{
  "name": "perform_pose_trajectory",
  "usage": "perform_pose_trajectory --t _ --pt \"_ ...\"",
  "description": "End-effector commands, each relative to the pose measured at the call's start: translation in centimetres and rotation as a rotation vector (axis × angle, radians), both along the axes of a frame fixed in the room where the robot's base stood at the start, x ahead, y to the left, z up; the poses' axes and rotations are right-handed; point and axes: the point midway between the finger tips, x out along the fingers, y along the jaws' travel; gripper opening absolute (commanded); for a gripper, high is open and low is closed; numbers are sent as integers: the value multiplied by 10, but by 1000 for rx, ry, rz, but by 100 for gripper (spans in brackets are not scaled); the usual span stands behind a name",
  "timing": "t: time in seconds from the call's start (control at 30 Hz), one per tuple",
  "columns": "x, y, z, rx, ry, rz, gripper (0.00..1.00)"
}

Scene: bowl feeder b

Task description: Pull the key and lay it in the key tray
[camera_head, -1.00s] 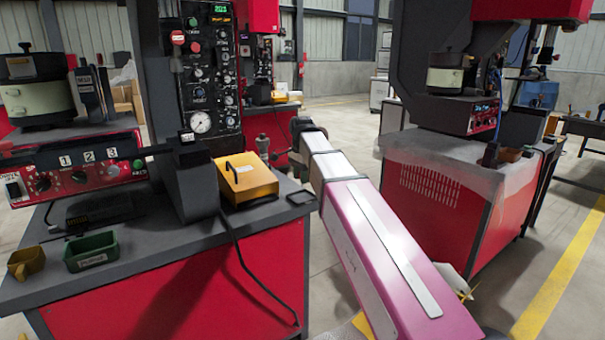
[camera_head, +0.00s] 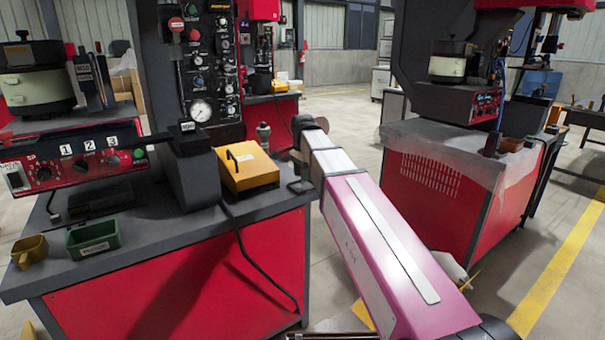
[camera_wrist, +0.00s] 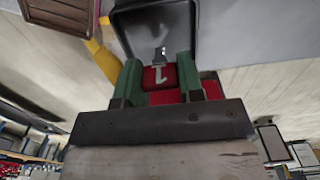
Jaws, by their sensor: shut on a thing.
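A small metal piece (camera_wrist: 161,51), apparently the key, shows just past the tag. Beyond it is a dark, rounded, tray-like shape (camera_wrist: 180,28); I cannot tell how far the key is from it. In the head view, a small dark tray (camera_head: 300,186) lies at the right corner of the near bench, beside my arm. I cannot be sure it is the key tray. My gripper's fingers do not show in the head view.
The near bench (camera_head: 190,239) carries a yellow box (camera_head: 250,168), a red control panel (camera_head: 80,163) with tags 1, 2, 3, a green bin (camera_head: 93,238) and a yellow cup (camera_head: 30,251). A black cable (camera_head: 250,260) hangs down its front. Open floor lies right of the bench.

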Motion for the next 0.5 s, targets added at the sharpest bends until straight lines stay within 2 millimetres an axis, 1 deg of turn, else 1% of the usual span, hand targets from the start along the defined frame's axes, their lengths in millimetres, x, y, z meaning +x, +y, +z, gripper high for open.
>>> perform_pose_trajectory --t 0.5 --pt "0 0 -9 0 0 0 0"
